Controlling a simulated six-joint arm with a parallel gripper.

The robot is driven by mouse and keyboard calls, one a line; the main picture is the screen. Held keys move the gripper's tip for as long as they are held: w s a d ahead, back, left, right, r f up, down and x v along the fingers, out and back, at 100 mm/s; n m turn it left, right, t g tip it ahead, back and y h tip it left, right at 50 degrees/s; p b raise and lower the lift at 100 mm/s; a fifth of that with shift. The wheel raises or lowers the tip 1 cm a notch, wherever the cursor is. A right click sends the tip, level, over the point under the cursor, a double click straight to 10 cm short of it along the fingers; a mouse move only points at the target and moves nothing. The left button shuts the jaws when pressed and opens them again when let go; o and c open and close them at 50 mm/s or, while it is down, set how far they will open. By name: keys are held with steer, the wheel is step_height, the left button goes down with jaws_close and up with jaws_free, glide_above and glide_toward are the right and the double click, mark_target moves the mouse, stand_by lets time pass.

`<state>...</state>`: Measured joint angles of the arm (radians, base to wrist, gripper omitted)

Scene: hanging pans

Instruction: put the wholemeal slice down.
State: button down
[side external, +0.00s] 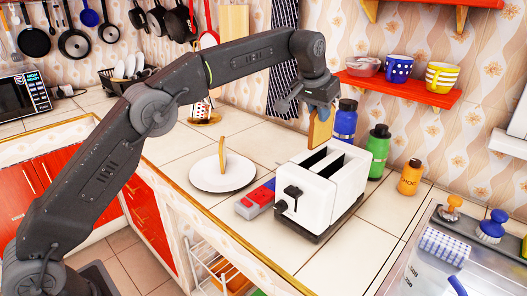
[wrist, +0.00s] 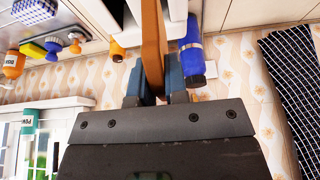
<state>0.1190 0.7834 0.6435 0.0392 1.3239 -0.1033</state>
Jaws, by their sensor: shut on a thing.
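My gripper (side external: 322,106) points down over the far end of the white toaster (side external: 306,196). It is shut on a brown slice of bread, the wholemeal slice (side external: 320,131), which hangs upright below the fingers. In the wrist view the slice (wrist: 153,45) stands edge-on between the two blue-grey fingers (wrist: 154,88). Its lower edge is close to the toaster's dark slots; I cannot tell whether it is inside one. A second, paler slice (side external: 222,156) stands upright on the white plate (side external: 207,181), left of the toaster.
Blue (side external: 345,120), green (side external: 378,151) and orange (side external: 410,178) bottles stand behind and right of the toaster. A red and grey item (side external: 255,199) lies at its left. A red shelf (side external: 412,91) with cups is above right.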

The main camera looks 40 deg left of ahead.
steer(key=s+a+f, duration=0.1)
steer(key=a+f, duration=0.1)
steer(key=a, duration=0.4)
steer(key=m+h, duration=1.1)
steer(key=m, duration=2)
glide_above(219, 184)
steer(key=shift+f, duration=10)
